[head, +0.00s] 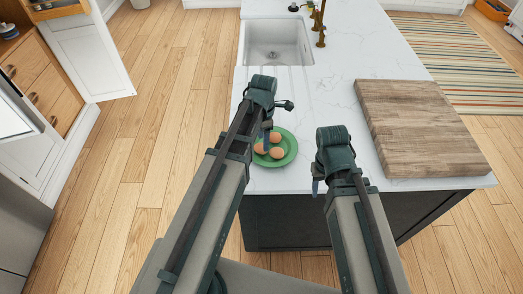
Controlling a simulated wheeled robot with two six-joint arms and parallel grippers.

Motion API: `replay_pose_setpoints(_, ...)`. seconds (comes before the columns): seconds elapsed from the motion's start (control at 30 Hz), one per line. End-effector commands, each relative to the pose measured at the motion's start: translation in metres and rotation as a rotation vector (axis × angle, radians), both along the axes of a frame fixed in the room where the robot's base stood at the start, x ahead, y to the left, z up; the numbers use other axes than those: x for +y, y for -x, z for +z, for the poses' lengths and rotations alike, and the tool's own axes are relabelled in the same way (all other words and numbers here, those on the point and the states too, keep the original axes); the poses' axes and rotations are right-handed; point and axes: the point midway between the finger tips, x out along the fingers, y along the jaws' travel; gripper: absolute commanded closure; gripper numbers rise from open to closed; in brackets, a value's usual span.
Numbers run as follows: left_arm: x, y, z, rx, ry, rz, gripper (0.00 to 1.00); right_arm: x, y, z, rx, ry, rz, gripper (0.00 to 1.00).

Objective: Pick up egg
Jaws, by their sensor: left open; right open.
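Several brown eggs (276,153) lie in a green round plate (287,160) near the front left edge of the white island countertop. My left gripper (267,130) hangs over the far left part of the plate and hides some of it; it is open and holds nothing. My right gripper (318,182) is to the right of the plate, near the counter's front edge, open and empty. No egg is in either gripper.
A wooden cutting board (420,125) lies on the right of the countertop (330,85). A sink (275,42) with a brass faucet (321,25) is at the back. An open white cabinet door (92,60) stands at the left, with bare floor between.

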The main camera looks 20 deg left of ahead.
Motion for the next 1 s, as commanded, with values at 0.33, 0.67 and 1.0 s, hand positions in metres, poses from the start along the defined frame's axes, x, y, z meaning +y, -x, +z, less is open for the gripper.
replay_pose_setpoints(0.33,0.006,0.003,-0.044,0.000,0.000,0.001,0.39,0.000,0.000,-0.044,0.000,0.000,-0.001,0.50)
replay_pose_setpoints(0.67,0.006,0.003,-0.044,0.000,0.000,0.000,0.46,0.000,0.000,-0.044,0.000,0.000,-0.001,0.50)
replay_pose_setpoints(1.0,0.006,0.003,-0.044,0.000,0.000,0.000,0.66,0.000,0.000,-0.044,0.000,0.000,-0.001,0.50)
